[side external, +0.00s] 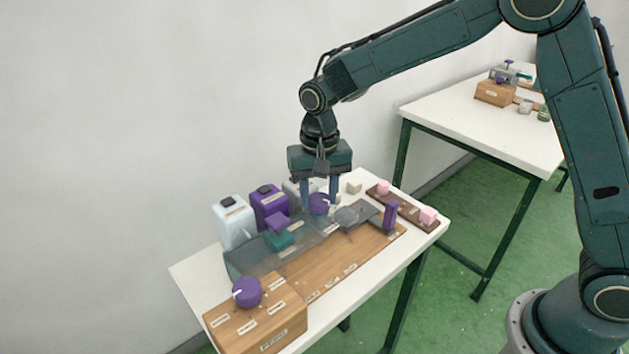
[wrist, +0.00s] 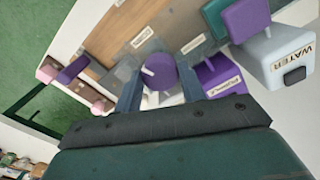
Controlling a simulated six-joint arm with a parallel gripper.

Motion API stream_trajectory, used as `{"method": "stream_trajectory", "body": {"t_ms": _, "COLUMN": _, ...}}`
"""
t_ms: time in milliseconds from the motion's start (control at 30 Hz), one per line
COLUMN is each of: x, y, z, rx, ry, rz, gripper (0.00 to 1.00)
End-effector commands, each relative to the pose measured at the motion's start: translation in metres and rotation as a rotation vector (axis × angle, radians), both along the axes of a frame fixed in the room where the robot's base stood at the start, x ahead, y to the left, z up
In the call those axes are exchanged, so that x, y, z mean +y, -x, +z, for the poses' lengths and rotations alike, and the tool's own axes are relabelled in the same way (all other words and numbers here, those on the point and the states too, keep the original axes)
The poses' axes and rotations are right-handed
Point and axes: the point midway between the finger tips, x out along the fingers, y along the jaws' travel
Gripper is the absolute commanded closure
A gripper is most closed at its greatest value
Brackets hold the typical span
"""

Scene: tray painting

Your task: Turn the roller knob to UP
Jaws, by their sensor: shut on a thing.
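A purple knob (side external: 319,204) with a white pointer sits at the far part of the grey machine housing. It is the likely roller knob; its labels are too small to read in the side view. My gripper (side external: 319,200) points down with one finger on each side of this knob and is shut on it. In the wrist view the knob (wrist: 160,72) sits between the fingertips, its white pointer toward the picture's left. Two label strips (wrist: 143,37) lie on the housing near it, unreadable.
A second purple knob (side external: 247,292) stands on a wooden box (side external: 258,322) at the near end. A white WATER bottle (side external: 233,222) and a purple bottle (side external: 268,205) stand behind the housing. A brown tray (side external: 405,208) with pink blocks lies at the right.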

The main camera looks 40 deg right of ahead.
Motion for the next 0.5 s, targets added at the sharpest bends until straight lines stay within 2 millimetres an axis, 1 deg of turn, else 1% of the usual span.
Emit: {"method": "stream_trajectory", "body": {"t_ms": 500, "x": -0.0006, "y": -0.0012, "z": 0.0003, "rx": -0.004, "ry": 0.000, "rz": 0.486, "gripper": 0.83}}
